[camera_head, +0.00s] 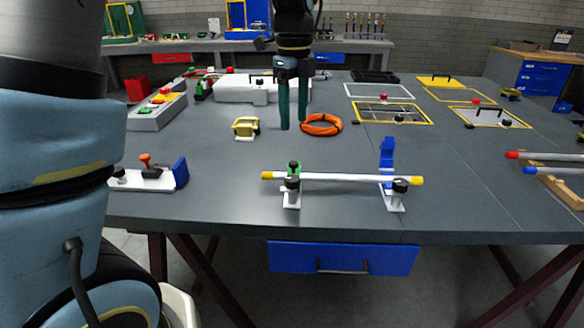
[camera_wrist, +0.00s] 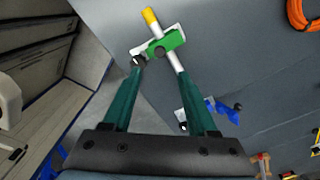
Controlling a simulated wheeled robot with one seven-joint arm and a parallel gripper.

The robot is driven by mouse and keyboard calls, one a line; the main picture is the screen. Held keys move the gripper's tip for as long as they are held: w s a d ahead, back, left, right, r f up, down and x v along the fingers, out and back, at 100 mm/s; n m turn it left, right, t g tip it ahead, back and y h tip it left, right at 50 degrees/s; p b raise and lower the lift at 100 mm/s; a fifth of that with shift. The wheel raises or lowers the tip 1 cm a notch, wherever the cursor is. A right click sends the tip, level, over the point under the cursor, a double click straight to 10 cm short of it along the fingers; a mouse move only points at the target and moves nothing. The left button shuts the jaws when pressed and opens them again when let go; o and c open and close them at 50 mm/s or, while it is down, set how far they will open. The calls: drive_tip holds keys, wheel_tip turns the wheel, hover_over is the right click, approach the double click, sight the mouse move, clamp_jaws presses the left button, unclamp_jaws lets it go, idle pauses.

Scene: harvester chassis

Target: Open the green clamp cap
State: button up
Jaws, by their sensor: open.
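A white rod (camera_head: 345,179) with yellow ends rests across two small white clamp stands near the table's front. The green clamp cap (camera_head: 294,168) is at the left stand, with a black knob (camera_head: 292,183) in front of it. In the wrist view the green cap (camera_wrist: 165,43) lies across the rod near its yellow end, and looks closed over it. The blue clamp cap (camera_head: 387,150) at the right stand stands upright, open. My gripper (camera_head: 294,122) is open and empty above the table. In the wrist view my fingertips (camera_wrist: 160,68) point towards the green cap, apart from it.
An orange ring (camera_head: 321,125) and a yellow block (camera_head: 246,127) lie behind the rod. A white fixture with an orange-topped lever (camera_head: 147,172) stands at left. A wooden rack with red- and blue-tipped rods (camera_head: 556,190) is at right. The table between is clear.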

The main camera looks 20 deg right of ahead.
sight(294, 163)
wheel_tip(294, 163, down, 11)
drive_tip(key=shift+r+p, duration=0.2)
drive_tip(key=shift+p, duration=0.8)
clamp_jaws()
idle(0.9)
